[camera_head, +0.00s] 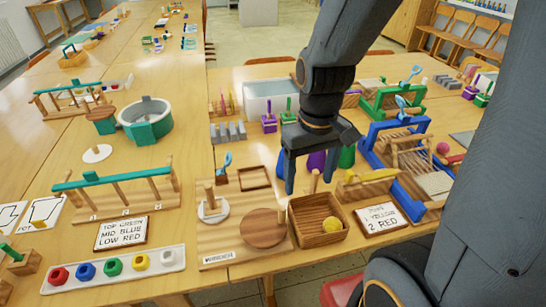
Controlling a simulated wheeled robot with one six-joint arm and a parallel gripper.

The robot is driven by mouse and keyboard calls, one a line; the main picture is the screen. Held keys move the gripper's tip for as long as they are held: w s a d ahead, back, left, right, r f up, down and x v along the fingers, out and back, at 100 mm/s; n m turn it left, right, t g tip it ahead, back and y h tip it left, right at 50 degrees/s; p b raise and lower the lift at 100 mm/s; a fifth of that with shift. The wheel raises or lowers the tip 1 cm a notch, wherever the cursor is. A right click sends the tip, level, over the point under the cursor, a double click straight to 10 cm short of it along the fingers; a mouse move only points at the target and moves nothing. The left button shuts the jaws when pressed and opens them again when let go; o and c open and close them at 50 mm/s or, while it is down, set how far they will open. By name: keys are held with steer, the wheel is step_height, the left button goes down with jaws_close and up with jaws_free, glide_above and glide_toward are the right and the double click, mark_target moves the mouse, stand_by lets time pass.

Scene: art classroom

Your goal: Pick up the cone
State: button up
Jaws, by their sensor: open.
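I cannot tell from this view how far the fingertips are from the cones in depth.
A blue frame (398,128) stands right of the cones. A label card (381,219) lies near the front edge. The surface is crowded.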

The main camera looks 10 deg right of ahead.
steer(key=w+f+n+p, duration=0.1)
steer(key=w+n+p, duration=0.1)
steer(key=w+n, duration=0.3)
steer(key=w+n+p, duration=0.2)
steer(key=w+n, duration=0.3)
steer(key=w, duration=0.2)
steer(key=w+f+n+p, duration=0.1)
steer(key=w+n+p, duration=0.2)
steer(key=w+n, duration=0.3)
steer(key=shift+d+f, duration=0.15)
steer(key=shift+f, duration=0.2)
steer(key=shift+w+f+n, duration=0.15)
steer(key=shift+f+n, duration=0.15)
steer(key=shift+f, duration=0.25)
steer(key=f+p, duration=0.1)
steer(key=f, duration=0.3)
steer(key=f+p, duration=0.1)
steer(key=f, duration=0.1)
steer(key=shift+s+p, duration=0.35)
steer(key=shift+f, duration=0.55)
steer(key=c, duration=1.2)
steer(key=shift+w+r, duration=0.1)
steer(key=shift+r, duration=0.05)
